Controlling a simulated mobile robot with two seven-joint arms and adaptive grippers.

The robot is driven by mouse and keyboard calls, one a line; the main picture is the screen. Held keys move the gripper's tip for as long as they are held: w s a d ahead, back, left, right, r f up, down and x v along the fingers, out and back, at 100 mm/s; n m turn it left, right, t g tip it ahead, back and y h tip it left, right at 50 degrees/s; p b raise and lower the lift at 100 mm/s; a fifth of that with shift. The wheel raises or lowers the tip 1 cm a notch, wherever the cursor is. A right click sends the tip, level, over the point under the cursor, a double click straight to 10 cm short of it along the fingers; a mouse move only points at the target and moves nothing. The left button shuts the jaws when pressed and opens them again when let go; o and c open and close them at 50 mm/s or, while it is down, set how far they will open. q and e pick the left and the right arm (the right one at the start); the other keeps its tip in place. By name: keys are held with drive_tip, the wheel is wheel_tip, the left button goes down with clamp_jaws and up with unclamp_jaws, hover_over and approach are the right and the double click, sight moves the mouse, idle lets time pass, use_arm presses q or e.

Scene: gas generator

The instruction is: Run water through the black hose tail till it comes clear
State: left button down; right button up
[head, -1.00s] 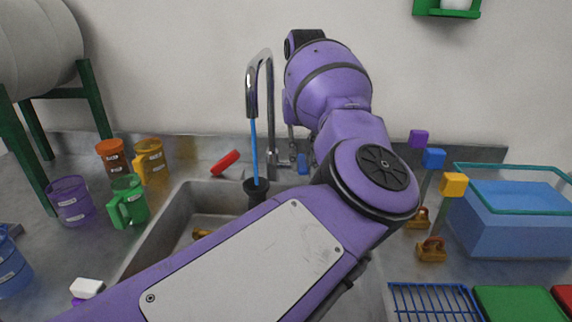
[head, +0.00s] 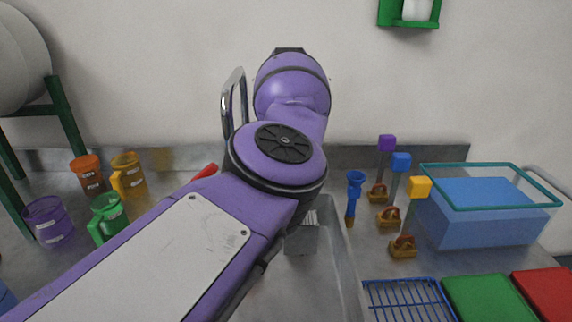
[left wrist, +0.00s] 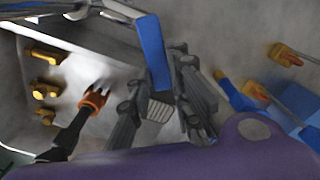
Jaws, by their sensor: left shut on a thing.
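The chrome tap (head: 233,103) stands at the back of the sink, mostly behind my left arm in the head view. In the left wrist view, a flat blue bar (left wrist: 152,52), seemingly the tap's lever, reaches down from chrome parts to between the fingers of my left gripper (left wrist: 166,105), which is shut on it. A black hose tail (left wrist: 72,133) with an orange end (left wrist: 96,98) shows left of the fingers. My arm hides the tap outlet and any water below it in the head view. My right gripper is out of view.
Orange, yellow, green and purple jugs (head: 48,222) stand left of the sink. A blue funnel-topped tool (head: 354,192), brass fittings with coloured tags (head: 389,216) and a blue tub (head: 480,215) stand right. A blue rack (head: 405,300) lies in front.

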use_arm(q)
drive_tip(key=shift+r, duration=0.1)
idle(0.3)
drive_tip(key=c, duration=1.6)
unclamp_jaws()
wheel_tip(320, 180, up, 12)
drive_tip(key=shift+f, duration=0.1)
